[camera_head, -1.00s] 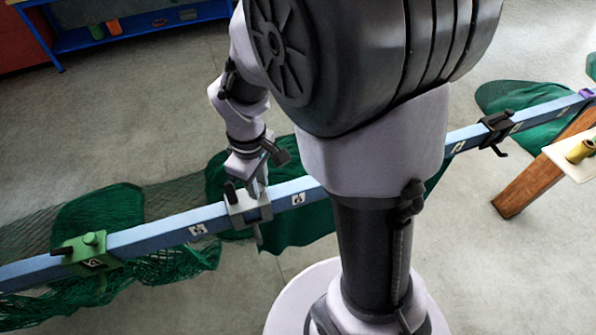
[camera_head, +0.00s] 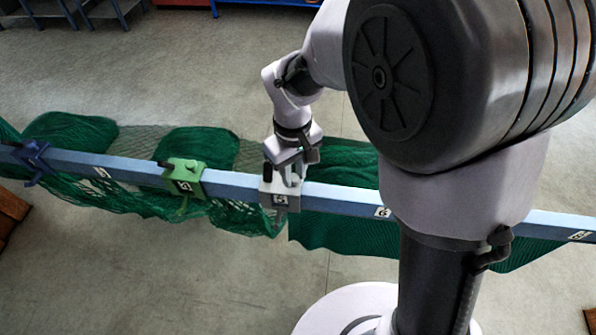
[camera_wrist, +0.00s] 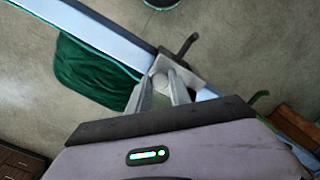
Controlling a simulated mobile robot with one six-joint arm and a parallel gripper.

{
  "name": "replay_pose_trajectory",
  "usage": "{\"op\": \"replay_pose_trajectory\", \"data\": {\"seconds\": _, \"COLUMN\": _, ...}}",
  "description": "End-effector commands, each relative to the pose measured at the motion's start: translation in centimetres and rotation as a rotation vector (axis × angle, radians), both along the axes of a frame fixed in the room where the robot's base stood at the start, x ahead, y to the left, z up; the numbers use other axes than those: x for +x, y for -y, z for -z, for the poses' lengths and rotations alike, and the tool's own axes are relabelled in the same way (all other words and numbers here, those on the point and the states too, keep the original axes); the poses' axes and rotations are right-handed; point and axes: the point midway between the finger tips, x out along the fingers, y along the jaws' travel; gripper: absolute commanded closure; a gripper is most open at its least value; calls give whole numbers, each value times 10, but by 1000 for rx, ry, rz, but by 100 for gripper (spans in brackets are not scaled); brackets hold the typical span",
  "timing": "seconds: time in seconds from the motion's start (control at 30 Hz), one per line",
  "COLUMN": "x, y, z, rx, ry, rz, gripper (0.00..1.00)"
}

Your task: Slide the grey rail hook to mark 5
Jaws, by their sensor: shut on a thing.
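The grey rail hook (camera_head: 267,192) sits on the blue rail (camera_head: 335,198), near the middle of the head view. My gripper (camera_head: 291,178) is shut on the hook's upper part from above. In the wrist view my gripper's fingers (camera_wrist: 160,92) close on a pale knob of the grey hook (camera_wrist: 186,73), whose dark arm sticks out. Another number plate, which looks like 6 (camera_head: 383,212), is on the rail to the right.
A green hook (camera_head: 184,175) sits on the rail close to the left of the grey one, and a dark blue hook (camera_head: 35,158) farther left. Green netting (camera_head: 345,233) hangs along the rail. The rail right of the grey hook is clear up to my arm.

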Motion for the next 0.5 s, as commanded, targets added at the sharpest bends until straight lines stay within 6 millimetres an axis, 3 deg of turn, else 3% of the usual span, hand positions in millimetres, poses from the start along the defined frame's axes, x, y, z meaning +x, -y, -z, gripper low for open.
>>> {"op": "replay_pose_trajectory", "data": {"seconds": 0.1, "x": 1, "y": -2, "z": -1, "rx": 4, "ry": 5, "rz": -1, "gripper": 100}}
{"op": "replay_pose_trajectory", "data": {"seconds": 0.13, "x": 1, "y": -2, "z": -1, "rx": 4, "ry": 5, "rz": -1, "gripper": 71}}
{"op": "replay_pose_trajectory", "data": {"seconds": 0.23, "x": 1, "y": -2, "z": -1, "rx": 4, "ry": 5, "rz": -1, "gripper": 53}}
{"op": "replay_pose_trajectory", "data": {"seconds": 0.5, "x": 1, "y": -1, "z": -1, "rx": 2, "ry": 3, "rz": -1, "gripper": 53}}
